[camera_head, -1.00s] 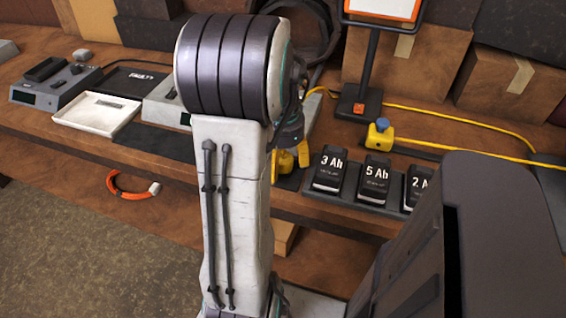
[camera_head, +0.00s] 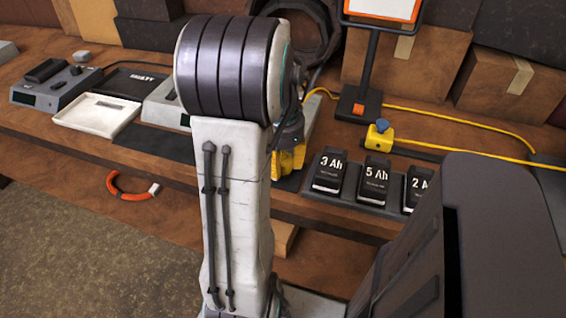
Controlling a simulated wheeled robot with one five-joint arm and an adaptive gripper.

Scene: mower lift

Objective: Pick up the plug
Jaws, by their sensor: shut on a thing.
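My gripper (camera_head: 289,160) has yellow fingers. It hangs over the bench behind my arm's upright link, left of the dark battery tray (camera_head: 338,196). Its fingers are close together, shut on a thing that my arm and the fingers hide. A yellow cable (camera_head: 318,90) arches up from beside the gripper and runs back behind the sign stand. The thing at its end appears to be the plug, but its body does not show. A yellow block with a blue knob (camera_head: 380,134) lies on the bench to the right, with another yellow cord at it.
Batteries marked 3 Ah (camera_head: 329,173), 5 Ah (camera_head: 374,181) and 2 A stand right of my gripper. A sign stand (camera_head: 358,105) is behind them. A white tray (camera_head: 97,113) and grey devices stand left. An orange ring (camera_head: 128,192) lies below the bench edge.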

